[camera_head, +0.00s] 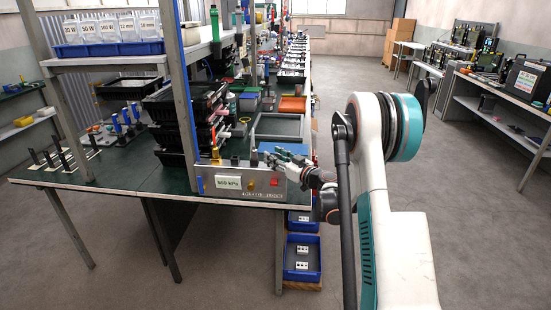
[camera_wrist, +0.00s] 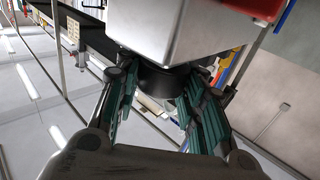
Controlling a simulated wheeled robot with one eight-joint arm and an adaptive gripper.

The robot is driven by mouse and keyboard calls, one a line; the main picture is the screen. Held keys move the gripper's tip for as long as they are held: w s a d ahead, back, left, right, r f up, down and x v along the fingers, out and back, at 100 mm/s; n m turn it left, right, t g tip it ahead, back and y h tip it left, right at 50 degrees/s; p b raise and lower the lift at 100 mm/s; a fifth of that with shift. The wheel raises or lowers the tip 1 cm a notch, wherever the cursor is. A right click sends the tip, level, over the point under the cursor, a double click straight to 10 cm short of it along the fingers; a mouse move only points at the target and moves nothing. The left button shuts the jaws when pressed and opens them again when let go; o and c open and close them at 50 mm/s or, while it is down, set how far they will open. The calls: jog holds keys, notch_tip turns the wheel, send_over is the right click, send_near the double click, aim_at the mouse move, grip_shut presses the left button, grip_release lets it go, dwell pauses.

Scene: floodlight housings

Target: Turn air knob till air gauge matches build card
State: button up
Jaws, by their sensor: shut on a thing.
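A silver box (camera_head: 262,188) stands at the front end of the green-topped bench in the head view. A white card (camera_head: 229,183) on its front carries a kPa value; its digits are too small to read surely. In the wrist view, a black round knob (camera_wrist: 164,81) sticks out of the silver box (camera_wrist: 185,30). My gripper (camera_wrist: 160,75) has its teal-padded fingers on either side of the knob and is shut on it. In the head view my gripper (camera_head: 284,158) is at the box's top right. I cannot make out a gauge reading in either view.
A blue post (camera_head: 183,80) and stacked black trays (camera_head: 172,120) stand close behind and left. Blue bins (camera_head: 302,260) are below the bench end. The floor on the right is clear.

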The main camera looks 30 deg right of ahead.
dwell(0.4)
jog(key=o, duration=1.1)
jog(key=v, duration=1.2)
